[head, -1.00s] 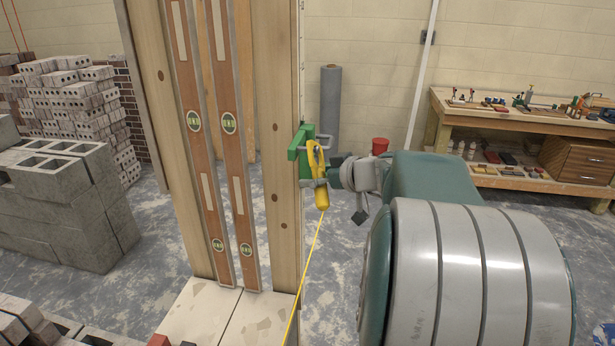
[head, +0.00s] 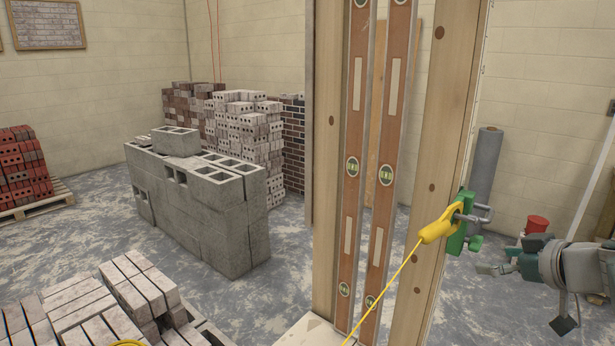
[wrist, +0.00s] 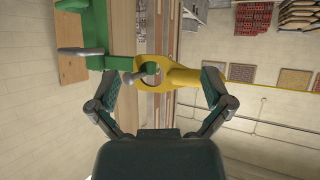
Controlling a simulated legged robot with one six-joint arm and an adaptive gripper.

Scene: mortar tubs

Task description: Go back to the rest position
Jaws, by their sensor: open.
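My gripper (head: 505,263) is at the right of the head view, open and empty, its fingers pointing left. The yellow hook-like piece (head: 436,230) with a taut yellow line hangs on a metal peg of a green bracket (head: 458,240), fixed to the wooden post. A gap separates my fingertips from the yellow piece. In the wrist view, my two fingers (wrist: 158,103) are spread wide, with the yellow piece (wrist: 187,76) and its ring around the peg beyond them. The green bracket (wrist: 97,35) is at the upper left there.
Two long wooden levels (head: 353,205) lean by the wooden post (head: 440,150), left of the bracket. A grey block wall (head: 235,225) and brick stacks (head: 130,290) fill the left. A grey roll (head: 485,170) and a red bucket (head: 537,224) stand behind near my gripper.

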